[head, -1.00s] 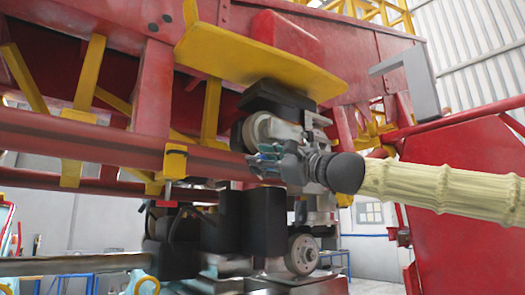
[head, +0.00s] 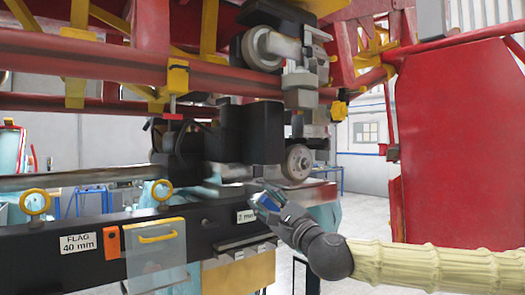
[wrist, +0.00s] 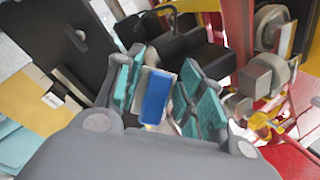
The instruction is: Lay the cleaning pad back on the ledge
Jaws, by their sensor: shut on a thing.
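The cleaning pad appears to be the small block with a blue face and a pale side (wrist: 155,97), seen in the wrist view between the teal finger pads. My gripper (wrist: 163,82) is shut on it. In the head view my gripper (head: 266,202) is just above the right end of a long black beam (head: 205,222), below the black wheel assembly; the pad is not clear there. This beam may be the ledge, but I cannot tell for sure. It also shows in the wrist view (wrist: 75,30). I see no contact between pad and beam.
The beam carries a "FLAG 40 mm" label (head: 78,243), yellow rings (head: 35,202) and a clear flap with a yellow handle (head: 157,265). A wheel (head: 298,162) and red rails hang above. A red panel (head: 455,150) stands right.

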